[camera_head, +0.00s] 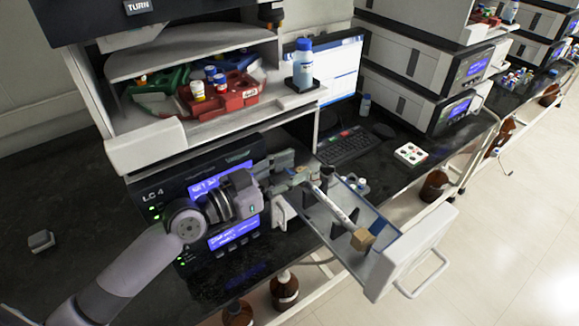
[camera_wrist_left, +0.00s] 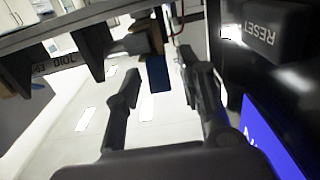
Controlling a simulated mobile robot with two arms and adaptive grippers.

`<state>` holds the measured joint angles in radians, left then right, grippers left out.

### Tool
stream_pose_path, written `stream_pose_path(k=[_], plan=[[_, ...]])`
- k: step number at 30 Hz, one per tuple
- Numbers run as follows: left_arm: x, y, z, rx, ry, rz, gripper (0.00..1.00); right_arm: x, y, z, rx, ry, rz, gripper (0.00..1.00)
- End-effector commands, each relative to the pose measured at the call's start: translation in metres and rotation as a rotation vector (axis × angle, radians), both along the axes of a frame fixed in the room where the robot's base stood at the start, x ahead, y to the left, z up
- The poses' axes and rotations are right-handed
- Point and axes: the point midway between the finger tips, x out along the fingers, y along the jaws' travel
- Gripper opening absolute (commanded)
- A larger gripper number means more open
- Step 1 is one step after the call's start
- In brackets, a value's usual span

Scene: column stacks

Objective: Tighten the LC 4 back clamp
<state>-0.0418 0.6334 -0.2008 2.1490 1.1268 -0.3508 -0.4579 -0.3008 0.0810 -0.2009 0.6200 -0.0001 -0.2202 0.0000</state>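The LC 4 unit (camera_head: 153,220) stands at the left with its blue screens lit. Its drawer (camera_head: 420,250) is pulled out to the right. A pale column (camera_head: 340,208) lies in the drawer between dark holders, with a tan block (camera_head: 362,239) at its front end. A dark fitting (camera_head: 327,173) is at its back end; I cannot tell whether it is the back clamp. My left gripper (camera_head: 298,172) is beside that end. In the left wrist view, its fingers (camera_wrist_left: 160,62) are apart, with a dark blue piece (camera_wrist_left: 158,76) showing in the gap; contact is unclear. My right gripper is not in view.
A shelf above holds red (camera_head: 222,95) and green trays and a blue-capped bottle (camera_head: 303,65). A keyboard (camera_head: 345,146) and a white box (camera_head: 410,154) are behind the drawer. A RESET button (camera_wrist_left: 270,35) is close at right in the wrist view.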

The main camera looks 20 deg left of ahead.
Motion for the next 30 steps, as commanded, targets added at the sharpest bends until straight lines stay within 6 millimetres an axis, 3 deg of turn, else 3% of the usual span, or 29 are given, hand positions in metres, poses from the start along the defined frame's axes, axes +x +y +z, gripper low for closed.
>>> stream_pose_path(k=[2,18,26,30], plan=[[0.0,0.0,0.0,0.0,0.0,0.0,0.36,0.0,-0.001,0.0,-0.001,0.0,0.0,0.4],[0.0,0.0,0.0,-0.001,-0.001,0.0,0.0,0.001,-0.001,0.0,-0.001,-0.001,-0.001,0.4],[0.0,0.0,0.0,-0.002,-0.001,0.0,0.0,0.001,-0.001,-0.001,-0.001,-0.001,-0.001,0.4],[-0.001,0.001,-0.004,-0.01,-0.014,0.0,0.0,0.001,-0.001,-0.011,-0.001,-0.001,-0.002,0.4]])
